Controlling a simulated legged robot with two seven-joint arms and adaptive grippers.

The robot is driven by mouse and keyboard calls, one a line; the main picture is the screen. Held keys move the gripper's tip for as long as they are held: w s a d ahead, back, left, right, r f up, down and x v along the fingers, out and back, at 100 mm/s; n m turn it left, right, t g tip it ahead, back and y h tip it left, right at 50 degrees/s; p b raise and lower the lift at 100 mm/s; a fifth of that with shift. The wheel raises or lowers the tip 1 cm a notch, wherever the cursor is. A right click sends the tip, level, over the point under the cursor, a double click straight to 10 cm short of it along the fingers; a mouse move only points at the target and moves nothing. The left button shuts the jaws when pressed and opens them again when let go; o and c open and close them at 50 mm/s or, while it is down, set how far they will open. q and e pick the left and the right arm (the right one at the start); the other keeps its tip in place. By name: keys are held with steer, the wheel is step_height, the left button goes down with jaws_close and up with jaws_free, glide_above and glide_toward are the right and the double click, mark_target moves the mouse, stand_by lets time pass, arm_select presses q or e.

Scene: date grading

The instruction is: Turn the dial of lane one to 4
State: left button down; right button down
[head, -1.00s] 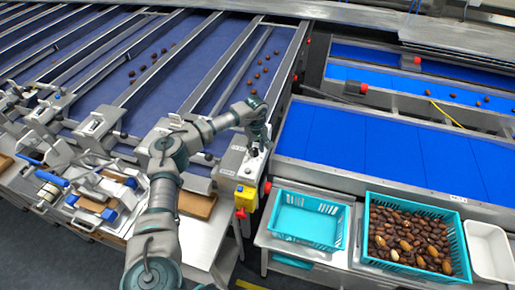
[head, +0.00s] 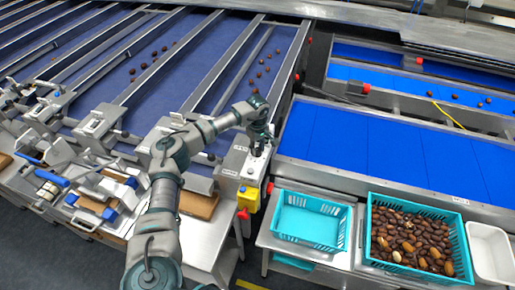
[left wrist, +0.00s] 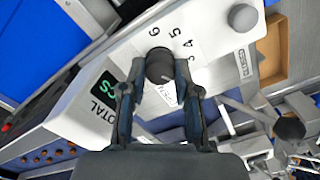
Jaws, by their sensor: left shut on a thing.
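A dark round dial (left wrist: 159,62) sits on a pale control panel (left wrist: 205,35) in the left wrist view. Numbers 3, 4, 5 and 6 are printed in an arc beside it. The setting its pointer marks is not clear. My left gripper (left wrist: 157,82) is shut on the dial, with one finger on each side. In the head view my left gripper (head: 258,140) reaches down onto the panel (head: 234,160) at the near end of the rightmost blue lane. The fingers hide the dial there. My right gripper is not in view.
A grey round knob (left wrist: 243,18) stands beside the numbers. A yellow box (head: 248,199) with a red button hangs below the panel. An empty teal basket (head: 310,200), a crate of dates (head: 455,208) and a white bin (head: 490,250) stand at the right.

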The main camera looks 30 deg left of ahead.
arm_select(q)
steer(key=shift+f+n, duration=0.1)
steer(key=shift+n, duration=0.8)
steer(key=n, duration=0.3)
steer(key=shift+n, duration=0.4)
steer(key=n, duration=0.2)
steer(key=shift+n, duration=1.9)
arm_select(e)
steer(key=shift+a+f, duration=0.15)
arm_select(q)
steer(key=shift+n, duration=0.3)
steer(key=c, duration=1.1)
jaws_free()
steer(key=shift+c, duration=0.2)
steer(key=o, duration=0.3)
steer(key=shift+w, duration=0.15)
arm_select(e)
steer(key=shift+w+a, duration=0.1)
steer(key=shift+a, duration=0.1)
